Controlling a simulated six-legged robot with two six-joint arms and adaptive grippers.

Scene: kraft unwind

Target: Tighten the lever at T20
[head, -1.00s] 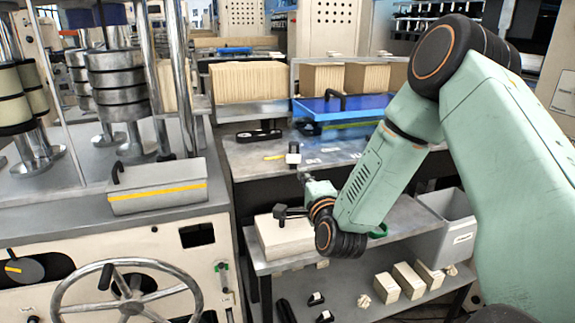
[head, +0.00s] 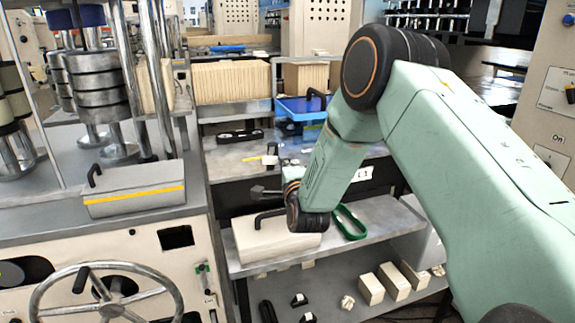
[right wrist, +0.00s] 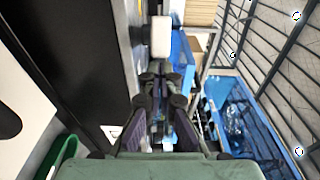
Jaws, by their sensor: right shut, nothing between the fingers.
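I cannot read a T20 label in any view, so I cannot tell which lever bears it. A small white and black upright piece (head: 271,156) stands on the grey bench, beyond my right gripper. My right gripper (head: 266,191) is shut and empty, above the lower shelf and in front of the bench. In the right wrist view its dark fingers (right wrist: 160,88) are together, with a pale block (right wrist: 161,37) ahead of them. A black lever (head: 93,174) stands on a grey, yellow-striped box (head: 134,190) at left. My left gripper is out of view.
A cream block with a black handle (head: 275,240) and a green loop (head: 349,222) lie on the shelf under the bench. A spoked handwheel (head: 107,297) fronts the left machine. A blue tray (head: 303,108) sits at the back of the bench. Several small blocks stand on the bottom shelf.

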